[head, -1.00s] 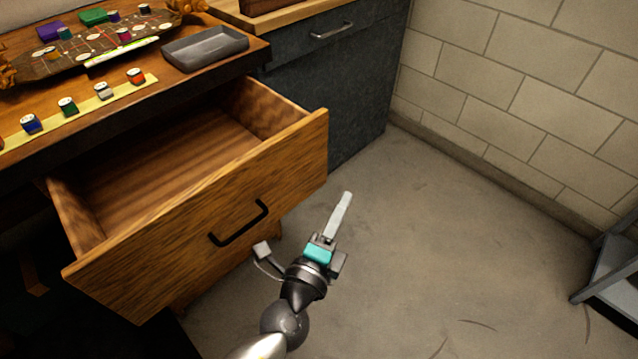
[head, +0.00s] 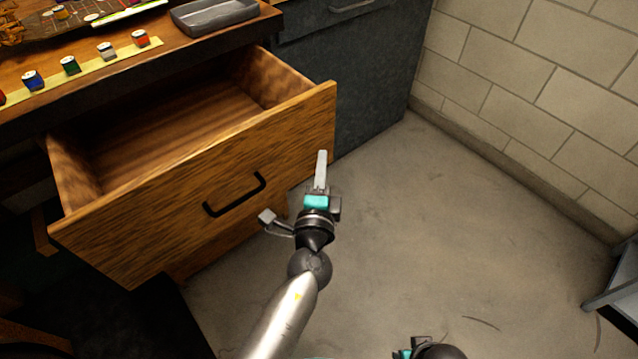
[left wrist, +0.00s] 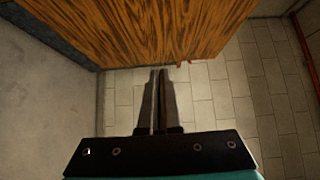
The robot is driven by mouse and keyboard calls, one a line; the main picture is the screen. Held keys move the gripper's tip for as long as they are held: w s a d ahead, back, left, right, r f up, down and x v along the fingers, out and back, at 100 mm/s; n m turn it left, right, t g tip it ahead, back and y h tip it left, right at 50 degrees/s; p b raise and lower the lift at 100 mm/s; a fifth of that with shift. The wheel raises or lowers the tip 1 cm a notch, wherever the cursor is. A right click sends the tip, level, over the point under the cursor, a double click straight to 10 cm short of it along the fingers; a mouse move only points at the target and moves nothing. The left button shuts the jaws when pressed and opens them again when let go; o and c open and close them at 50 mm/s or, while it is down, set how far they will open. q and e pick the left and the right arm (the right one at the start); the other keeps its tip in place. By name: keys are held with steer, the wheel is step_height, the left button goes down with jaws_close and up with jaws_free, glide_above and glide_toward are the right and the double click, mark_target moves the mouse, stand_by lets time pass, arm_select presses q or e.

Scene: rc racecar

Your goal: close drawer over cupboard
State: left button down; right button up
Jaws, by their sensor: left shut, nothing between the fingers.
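A wooden drawer (head: 185,205) with a black bar handle (head: 235,195) is pulled out and empty under the wooden tabletop. Its striped wooden face also shows in the left wrist view (left wrist: 145,30). My left gripper (head: 321,158) is shut and empty, with its tips near the right end of the drawer front; I cannot tell whether they touch it. In the left wrist view its fingers (left wrist: 161,75) are together just below the wood's edge. My right gripper (head: 418,345) shows only in part at the bottom edge; its fingers are not clear.
Small paint pots stand on a yellow strip (head: 92,64) on the tabletop, beside a grey tray (head: 213,14). A dark cabinet (head: 365,75) stands right of the drawer. The floor (head: 450,230) on the right is clear up to the block wall; a grey metal frame (head: 615,285) is at the right edge.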

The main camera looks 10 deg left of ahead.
mark_target(311, 139)
arm_select(q)
steer(key=w+a, duration=0.2)
steer(key=shift+a, duration=0.35)
steer(key=shift+w+a, duration=0.2)
arm_select(e)
steer(key=shift+w+r, duration=0.2)
steer(key=shift+r, duration=0.05)
